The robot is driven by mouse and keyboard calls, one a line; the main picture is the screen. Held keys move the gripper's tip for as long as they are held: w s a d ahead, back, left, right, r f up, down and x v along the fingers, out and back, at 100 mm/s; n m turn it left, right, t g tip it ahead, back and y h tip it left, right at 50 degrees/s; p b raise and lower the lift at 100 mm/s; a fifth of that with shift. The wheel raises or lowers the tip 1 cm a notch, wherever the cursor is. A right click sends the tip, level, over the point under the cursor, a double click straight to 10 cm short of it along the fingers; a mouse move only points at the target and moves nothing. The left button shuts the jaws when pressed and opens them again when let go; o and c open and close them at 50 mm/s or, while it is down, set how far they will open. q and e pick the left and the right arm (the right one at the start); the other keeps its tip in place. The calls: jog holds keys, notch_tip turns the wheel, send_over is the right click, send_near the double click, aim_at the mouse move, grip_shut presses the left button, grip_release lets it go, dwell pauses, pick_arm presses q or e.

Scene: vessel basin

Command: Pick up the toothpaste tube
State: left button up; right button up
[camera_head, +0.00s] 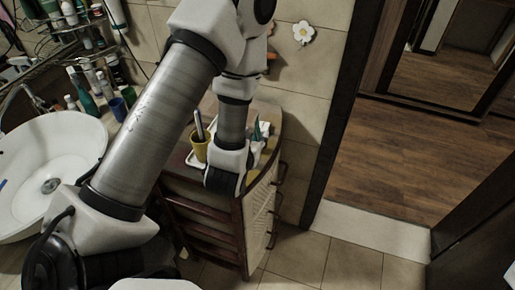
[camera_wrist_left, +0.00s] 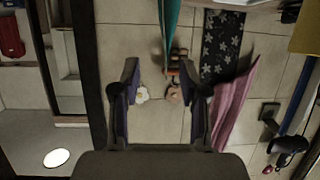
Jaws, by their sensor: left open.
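A teal, pointed thing (camera_head: 257,131), probably the toothpaste tube, stands on the cabinet top just beyond my left wrist, its lower part hidden. In the left wrist view a teal tapering shape (camera_wrist_left: 170,28), likely the same tube, comes in from the top edge, between and beyond my fingers. My left gripper (camera_wrist_left: 168,80) is open with nothing between its fingers. In the head view my wrist hides its fingers. My right gripper is not in view.
A white basin (camera_head: 28,195) and several bottles are at the left. A pink towel (camera_wrist_left: 234,105) shows in the wrist view. The doorway floor (camera_head: 410,155) is clear.

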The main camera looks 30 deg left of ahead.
aim_at(255, 129)
pick_arm(q)
jog(key=shift+w+a+f+b, duration=0.2)
jog(key=shift+w+a+f, duration=0.2)
jog(key=shift+w, duration=0.2)
jog(key=shift+w+a+f+b, duration=0.2)
jog(key=shift+w+a+f, duration=0.15)
jog(key=shift+w, duration=0.25)
jog(key=x, duration=0.1)
jog(key=p+x, duration=0.2)
jog(key=shift+w+a+r, duration=0.2)
jog(key=shift+w, duration=0.05)
jog(key=shift+w+a+f+p, duration=0.1)
jog(key=shift+w+p, duration=0.05)
jog(key=shift+p, duration=0.15)
jog(key=shift+s, duration=0.25)
jog(key=shift+w+f, duration=0.1)
jog(key=shift+w, duration=0.1)
grip_shut()
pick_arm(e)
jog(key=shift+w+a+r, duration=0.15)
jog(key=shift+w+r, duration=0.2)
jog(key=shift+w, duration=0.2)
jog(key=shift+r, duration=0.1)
